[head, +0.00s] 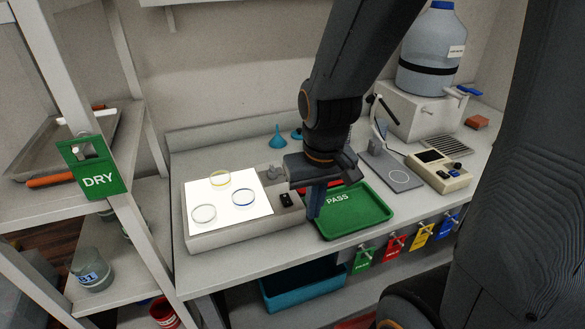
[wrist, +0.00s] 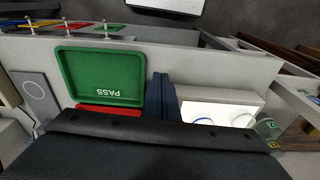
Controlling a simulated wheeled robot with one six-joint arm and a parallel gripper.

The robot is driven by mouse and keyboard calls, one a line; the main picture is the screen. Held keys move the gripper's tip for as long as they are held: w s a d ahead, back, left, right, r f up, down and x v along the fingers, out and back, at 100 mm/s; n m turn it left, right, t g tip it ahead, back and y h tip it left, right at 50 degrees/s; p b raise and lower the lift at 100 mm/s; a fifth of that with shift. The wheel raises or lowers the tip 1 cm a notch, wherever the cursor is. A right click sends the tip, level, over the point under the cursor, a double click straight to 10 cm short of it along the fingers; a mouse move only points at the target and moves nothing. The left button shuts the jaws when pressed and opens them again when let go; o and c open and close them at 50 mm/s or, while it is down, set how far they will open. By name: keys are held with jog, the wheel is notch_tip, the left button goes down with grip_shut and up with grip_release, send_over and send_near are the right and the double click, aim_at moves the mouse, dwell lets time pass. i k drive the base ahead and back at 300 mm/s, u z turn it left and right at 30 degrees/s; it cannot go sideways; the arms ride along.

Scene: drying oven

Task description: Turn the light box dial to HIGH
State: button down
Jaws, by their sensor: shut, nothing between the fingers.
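The light box (head: 210,238) stands on the bench with its white panel lit; it also shows in the wrist view (wrist: 240,97). On the grey strip at its right end is a grey knob (head: 273,172), which looks like the dial, and a black switch (head: 286,200). The dial's setting and any HIGH mark are too small to read. My gripper (head: 314,214) is shut and empty, pointing down just right of the light box, over the left edge of the green PASS tray. Its blue-grey fingers (wrist: 163,92) are together in the wrist view, between tray and light box.
Three rings lie on the lit panel. The green PASS tray (head: 366,221) is right of the light box, with a grey stand (head: 398,177) and a beige instrument (head: 440,170) beyond. Coloured tags hang along the bench front. A blue funnel (head: 278,138) stands behind.

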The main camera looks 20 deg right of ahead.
aim_at(272, 172)
jog(key=u, duration=0.1)
jog(key=k, duration=0.7)
jog(key=z, duration=0.55)
jog(key=i, duration=1.1)
jog(key=u, duration=0.55)
